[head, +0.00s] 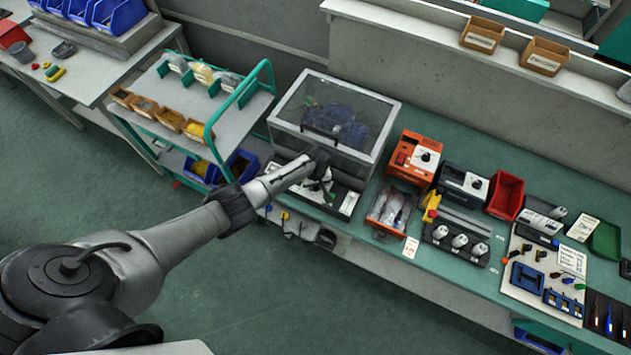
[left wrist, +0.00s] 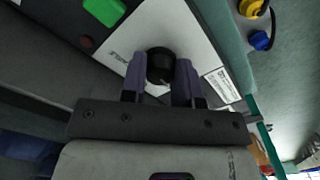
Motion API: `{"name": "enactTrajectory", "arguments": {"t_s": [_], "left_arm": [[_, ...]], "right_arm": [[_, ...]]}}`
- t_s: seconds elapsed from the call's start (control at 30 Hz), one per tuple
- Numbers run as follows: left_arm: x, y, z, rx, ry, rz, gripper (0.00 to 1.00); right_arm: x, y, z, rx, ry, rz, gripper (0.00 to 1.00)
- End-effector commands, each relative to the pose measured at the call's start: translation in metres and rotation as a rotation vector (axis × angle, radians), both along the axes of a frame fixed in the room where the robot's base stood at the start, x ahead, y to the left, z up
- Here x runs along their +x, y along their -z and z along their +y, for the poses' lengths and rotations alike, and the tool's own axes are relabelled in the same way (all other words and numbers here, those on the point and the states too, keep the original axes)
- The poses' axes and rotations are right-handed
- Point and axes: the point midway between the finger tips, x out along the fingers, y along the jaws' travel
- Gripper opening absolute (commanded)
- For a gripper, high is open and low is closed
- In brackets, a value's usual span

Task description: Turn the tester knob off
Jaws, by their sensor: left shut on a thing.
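The tester (head: 388,112) is a grey box with a clear lid on the bench, and a dark blue part shows inside it. Its front panel (head: 346,203) is white and black. In the left wrist view the tester's black round knob (left wrist: 160,64) sits on the white panel plate (left wrist: 180,27). My left gripper (head: 322,172) reaches the front panel from the left. In the left wrist view its two fingers (left wrist: 160,80) are shut on the knob, one on each side. The gripper hides the knob in the head view. My right gripper is in neither view.
An orange unit (head: 411,158) stands right of the tester. A cart (head: 232,112) with green rails stands to the left. The floor in front is clear.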

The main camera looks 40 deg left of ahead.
Motion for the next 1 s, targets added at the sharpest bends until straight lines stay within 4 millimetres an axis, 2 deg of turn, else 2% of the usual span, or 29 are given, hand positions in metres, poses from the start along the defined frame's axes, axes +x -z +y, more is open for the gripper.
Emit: {"name": "enactTrajectory", "arguments": {"t_s": [0.3, 0.8, 0.83, 1.0], "left_arm": [[0.0005, -0.0008, -0.0003, -0.001, -0.101, -0.001, 0.05], [0.0006, -0.0002, 0.0003, 0.001, -0.116, -0.001, 0.05], [0.0006, -0.0003, 0.0003, 0.001, -0.116, -0.001, 0.31], [0.0006, -0.0003, 0.0003, 0.001, -0.115, -0.001, 0.47]], "right_arm": [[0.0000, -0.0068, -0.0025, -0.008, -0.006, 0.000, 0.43], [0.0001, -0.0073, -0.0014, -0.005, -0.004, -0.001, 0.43], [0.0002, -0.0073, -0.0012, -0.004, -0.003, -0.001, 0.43], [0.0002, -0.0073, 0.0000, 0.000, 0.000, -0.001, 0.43]]}}
